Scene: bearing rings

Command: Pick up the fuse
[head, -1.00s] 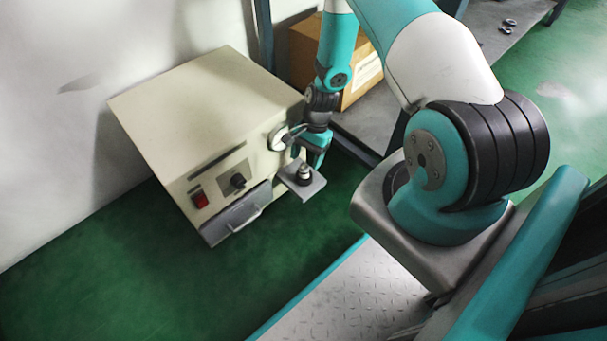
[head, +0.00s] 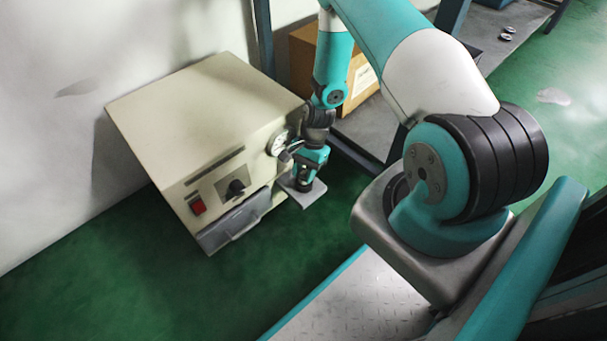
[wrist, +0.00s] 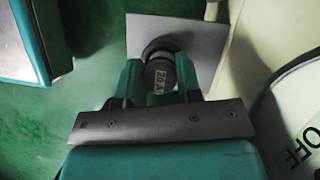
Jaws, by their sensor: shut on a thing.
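The fuse (wrist: 160,76) is a dark cylinder with a pale "20 A" label, seen from above in the wrist view. It stands on a small grey shelf plate (wrist: 200,40) that juts from the side of a cream cabinet (head: 205,110). My gripper (wrist: 158,82) is shut on the fuse, with one teal finger on each side of it. In the head view my gripper (head: 304,184) is low over the plate (head: 312,194) and hides most of the fuse there.
The gauge is close to my gripper. A cardboard box (head: 304,60) sits on a grey shelf behind. Green floor lies open in front.

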